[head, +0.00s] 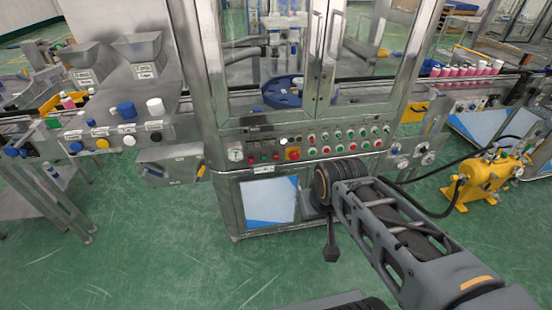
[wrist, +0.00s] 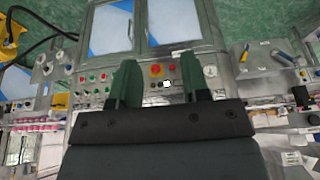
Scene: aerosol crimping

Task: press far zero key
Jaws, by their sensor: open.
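Two steel hopper units stand on the left bench in the head view. Each has a small light front panel: the left panel (head: 85,78) and the right panel (head: 147,71). Their keys and markings are too small to read, so I cannot tell a zero key. My gripper (wrist: 158,78) shows in the wrist view with two green fingers spread apart and nothing between them. It points at the machine's button panel, which appears upside down there, and seems apart from it. In the head view the fingers cannot be made out at the end of my arm.
The steel cabinet's button panel (head: 260,150) has several green and red buttons and a red stop button (head: 292,154). Blue, white and yellow caps sit on the left bench (head: 180,100). A yellow pump (head: 492,175) with black hoses stands right. Green floor (head: 150,240) is open in front.

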